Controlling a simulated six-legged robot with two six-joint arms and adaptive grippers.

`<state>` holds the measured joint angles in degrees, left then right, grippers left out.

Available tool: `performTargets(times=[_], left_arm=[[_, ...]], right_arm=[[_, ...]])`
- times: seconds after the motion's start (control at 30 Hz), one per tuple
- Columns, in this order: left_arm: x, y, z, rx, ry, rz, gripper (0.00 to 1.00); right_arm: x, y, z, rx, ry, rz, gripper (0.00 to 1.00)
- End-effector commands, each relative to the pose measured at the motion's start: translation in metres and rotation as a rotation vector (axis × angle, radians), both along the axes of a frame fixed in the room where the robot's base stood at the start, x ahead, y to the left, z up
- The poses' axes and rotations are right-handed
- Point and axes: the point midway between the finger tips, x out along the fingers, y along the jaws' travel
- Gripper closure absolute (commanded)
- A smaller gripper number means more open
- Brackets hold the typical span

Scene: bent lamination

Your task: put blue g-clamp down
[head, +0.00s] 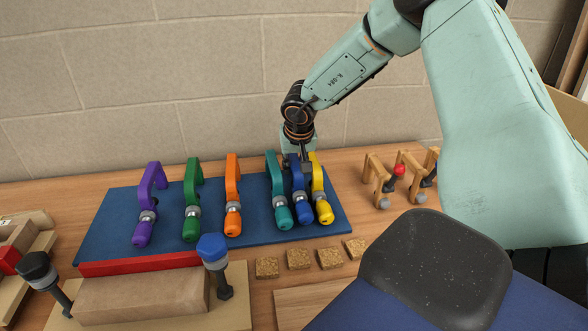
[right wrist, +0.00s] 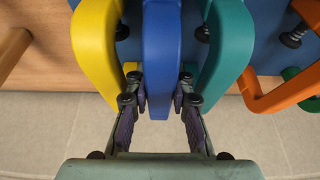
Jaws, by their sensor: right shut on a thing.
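The blue g-clamp (head: 299,189) is at the blue mat (head: 330,222), between the teal clamp (head: 276,188) and the yellow clamp (head: 320,193). My right gripper (head: 301,163) reaches down from above at the back end of the blue clamp. In the right wrist view the blue clamp (right wrist: 161,50) is between the two fingers of my right gripper (right wrist: 160,98), which are shut on it. Yellow (right wrist: 97,45) and teal (right wrist: 226,50) clamps stand close on either side. Whether the blue clamp touches the mat is hard to tell. My left gripper is out of view.
Purple (head: 150,195), green (head: 192,195) and orange (head: 233,190) clamps stand farther left on the mat. In front are cork blocks (head: 299,259) and a bending form (head: 140,297) with upright clamps. Wooden clamps (head: 377,178) stand at right. The wall is close behind.

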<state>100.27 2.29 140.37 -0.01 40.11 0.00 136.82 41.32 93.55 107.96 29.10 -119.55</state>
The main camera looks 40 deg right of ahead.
Motion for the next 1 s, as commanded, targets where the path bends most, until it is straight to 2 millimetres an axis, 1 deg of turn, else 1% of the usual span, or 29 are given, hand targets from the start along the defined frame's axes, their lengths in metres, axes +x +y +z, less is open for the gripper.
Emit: performTargets(times=[0.03,0.07,0.27,0.4,0.43,0.53,0.87,1.0], left_arm=[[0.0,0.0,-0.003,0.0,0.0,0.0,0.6],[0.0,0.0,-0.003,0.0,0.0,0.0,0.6],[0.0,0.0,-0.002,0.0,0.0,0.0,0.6],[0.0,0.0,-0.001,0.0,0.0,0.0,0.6],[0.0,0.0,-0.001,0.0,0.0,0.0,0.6],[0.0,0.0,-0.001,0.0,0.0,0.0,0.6],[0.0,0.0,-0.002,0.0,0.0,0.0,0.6],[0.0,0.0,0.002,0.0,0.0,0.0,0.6]], right_arm=[[0.001,0.0,-0.006,-0.001,-0.001,0.001,1.0],[0.001,0.0,-0.007,-0.001,-0.002,0.001,1.0],[0.001,0.0,-0.005,-0.001,-0.004,0.001,1.0],[0.001,0.0,-0.008,-0.001,-0.003,0.0,1.0],[0.001,0.0,-0.009,0.001,-0.002,-0.001,0.76],[0.001,0.0,-0.009,0.001,-0.002,-0.001,0.68],[0.001,0.0,-0.007,0.001,-0.003,0.0,0.68],[-0.004,0.003,0.009,0.002,-0.003,-0.001,0.68]])
